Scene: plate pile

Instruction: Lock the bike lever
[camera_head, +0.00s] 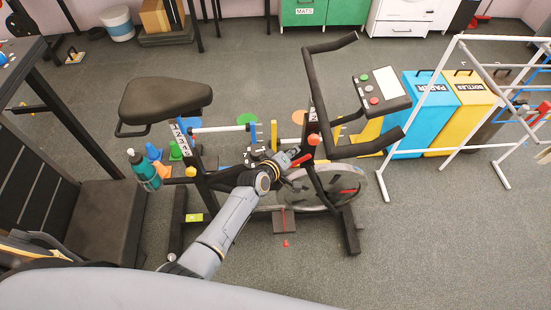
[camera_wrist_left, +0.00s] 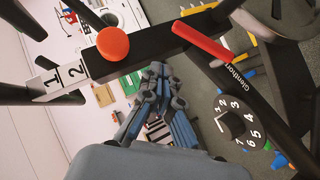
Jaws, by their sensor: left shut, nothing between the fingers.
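The exercise bike (camera_head: 316,95) stands in the middle of the head view, its handlebars to the right and its seat to the left. A red lever (camera_wrist_left: 203,41) lies slanted beside the black frame in the left wrist view; in the head view the lever (camera_head: 301,159) shows just beyond my gripper. A round red knob (camera_wrist_left: 112,44) sits on the black post with number labels; it also shows in the head view (camera_head: 314,139). My left gripper (camera_head: 294,156) is shut and empty. In the wrist view its fingertips (camera_wrist_left: 156,70) are below the lever and knob, apart from both.
A numbered dial (camera_wrist_left: 239,123) is right of the fingers in the wrist view. The bike seat (camera_head: 165,100) and a bottle (camera_head: 144,170) are left of my arm. A white rack (camera_head: 382,190) and blue bin (camera_head: 425,110) stand right. Front floor is open.

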